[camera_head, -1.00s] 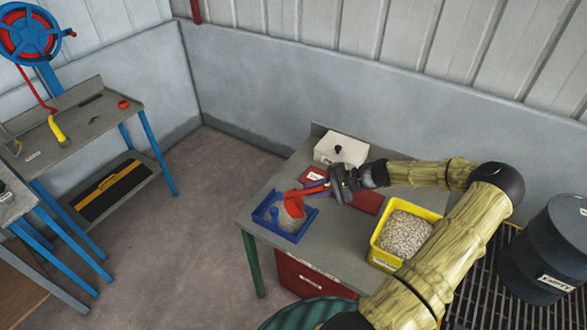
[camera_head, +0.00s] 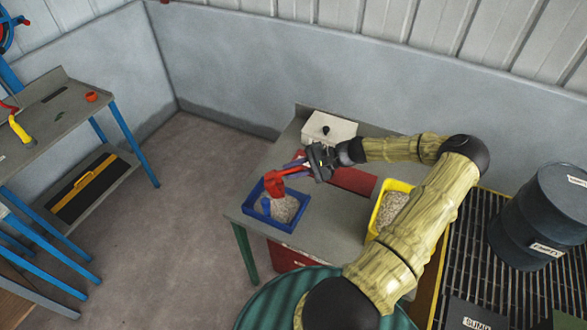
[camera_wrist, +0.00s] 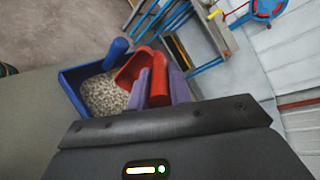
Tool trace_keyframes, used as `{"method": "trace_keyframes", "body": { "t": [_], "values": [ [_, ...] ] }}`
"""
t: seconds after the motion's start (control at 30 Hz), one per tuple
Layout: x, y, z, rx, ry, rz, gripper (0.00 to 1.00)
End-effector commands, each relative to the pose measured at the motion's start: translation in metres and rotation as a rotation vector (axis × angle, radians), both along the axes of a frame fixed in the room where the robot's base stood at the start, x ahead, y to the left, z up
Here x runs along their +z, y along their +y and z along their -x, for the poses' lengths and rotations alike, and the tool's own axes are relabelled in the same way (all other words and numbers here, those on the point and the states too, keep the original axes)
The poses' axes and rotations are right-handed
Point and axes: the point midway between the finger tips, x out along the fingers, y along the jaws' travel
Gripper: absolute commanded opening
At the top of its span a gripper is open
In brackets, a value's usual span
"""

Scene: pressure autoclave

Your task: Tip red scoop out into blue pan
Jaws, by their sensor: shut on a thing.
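The blue pan (camera_head: 289,225) stands on the grey bench near its left end. The red scoop (camera_head: 274,185) is above the pan's back left part, strongly tipped. My gripper (camera_head: 297,166) is shut on the scoop's handle. In the wrist view, the scoop (camera_wrist: 137,68) lies between my fingers (camera_wrist: 160,88), beside the pan (camera_wrist: 72,88) with its granules (camera_wrist: 102,96). I cannot tell whether any granules remain in the scoop.
A yellow container (camera_head: 378,212) of pale granules stands on the bench to the right, partly behind my arm. A white box with a black knob (camera_head: 328,130) and a red flat item (camera_head: 352,179) are behind. A dark drum (camera_head: 545,218) stands far right.

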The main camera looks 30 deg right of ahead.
Motion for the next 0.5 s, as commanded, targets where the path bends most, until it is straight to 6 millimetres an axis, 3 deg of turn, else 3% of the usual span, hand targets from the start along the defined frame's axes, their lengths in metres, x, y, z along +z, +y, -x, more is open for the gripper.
{"method": "trace_keyframes", "body": {
  "t": [0.5],
  "values": [
    [0.023,0.014,-0.007,0.003,0.073,0.152,0.00]
  ]
}}
